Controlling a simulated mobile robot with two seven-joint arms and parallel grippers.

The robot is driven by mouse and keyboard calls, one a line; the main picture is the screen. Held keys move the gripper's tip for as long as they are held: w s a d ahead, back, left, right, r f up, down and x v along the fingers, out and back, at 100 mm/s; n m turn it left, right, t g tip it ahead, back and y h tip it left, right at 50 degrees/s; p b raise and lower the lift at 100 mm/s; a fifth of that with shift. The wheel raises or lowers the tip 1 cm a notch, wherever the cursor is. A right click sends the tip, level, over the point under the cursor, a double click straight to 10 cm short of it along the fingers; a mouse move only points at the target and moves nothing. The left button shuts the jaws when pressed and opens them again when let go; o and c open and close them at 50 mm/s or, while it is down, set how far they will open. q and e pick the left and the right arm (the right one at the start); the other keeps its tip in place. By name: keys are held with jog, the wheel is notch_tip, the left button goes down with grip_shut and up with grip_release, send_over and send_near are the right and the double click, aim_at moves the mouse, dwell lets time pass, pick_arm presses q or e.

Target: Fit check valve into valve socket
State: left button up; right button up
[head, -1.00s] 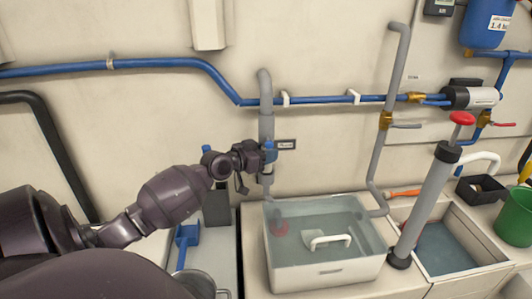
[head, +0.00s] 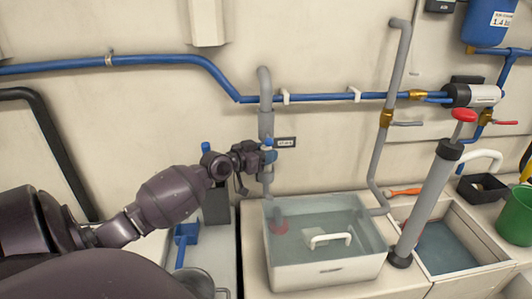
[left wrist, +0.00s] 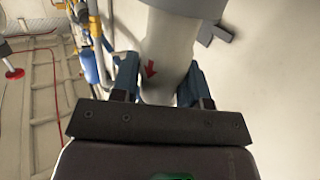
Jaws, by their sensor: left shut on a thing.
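My left gripper (head: 268,154) is shut on a pale grey cylinder with a red arrow, the check valve (left wrist: 164,55). In the left wrist view its blue fingers (left wrist: 162,88) press on either side of it. In the head view the gripper hides most of the valve. The valve is upright, in line below the wide grey end of the bent wall pipe (head: 266,124), which looks like the valve socket. My right gripper is not in view.
A water-filled basin (head: 328,274) stands just below and right of the gripper. A grey hand pump (head: 430,200) with a red knob stands farther right. A blue pipe (head: 320,98) runs along the wall behind. A small label (head: 286,142) is right of the gripper.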

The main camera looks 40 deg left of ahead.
pick_arm(q)
jog(key=shift+f, duration=0.2)
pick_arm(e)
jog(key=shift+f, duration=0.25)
pick_arm(q)
jog(key=shift+f+b, duration=0.35)
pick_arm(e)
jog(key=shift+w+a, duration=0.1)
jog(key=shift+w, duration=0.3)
pick_arm(q)
jog(key=shift+f, duration=0.2)
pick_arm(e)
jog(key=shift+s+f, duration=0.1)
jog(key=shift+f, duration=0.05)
pick_arm(q)
jog(key=shift+f, duration=0.15)
jog(key=o, duration=1.2)
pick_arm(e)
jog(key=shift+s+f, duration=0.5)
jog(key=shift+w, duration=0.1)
